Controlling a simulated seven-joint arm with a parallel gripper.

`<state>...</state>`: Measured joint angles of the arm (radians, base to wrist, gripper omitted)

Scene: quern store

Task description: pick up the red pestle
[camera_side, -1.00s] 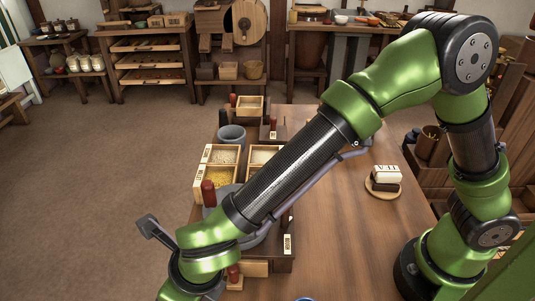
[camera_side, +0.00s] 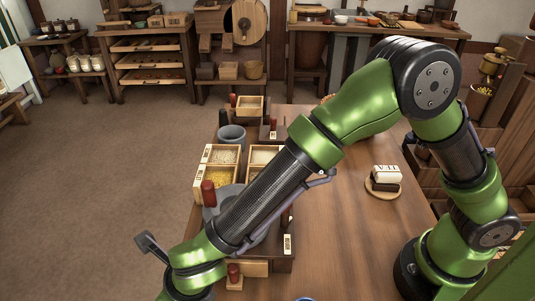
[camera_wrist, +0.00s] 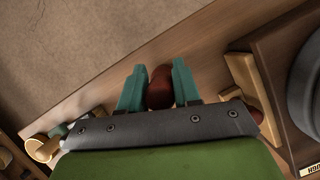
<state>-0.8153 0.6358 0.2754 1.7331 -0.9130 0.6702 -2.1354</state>
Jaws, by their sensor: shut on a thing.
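The red pestle (camera_wrist: 160,88) shows in the wrist view as a dark red rounded piece between the two teal fingers of my gripper (camera_wrist: 158,84). My gripper is shut on it. The pestle's lower part is hidden by the grey gripper body. In the side view my gripper and the held pestle are out of sight below the bottom edge, where my arm leaves the picture.
Other red-topped pieces, such as one beside the grain boxes (camera_side: 208,193), stand on the table. The table's right side is mostly clear.

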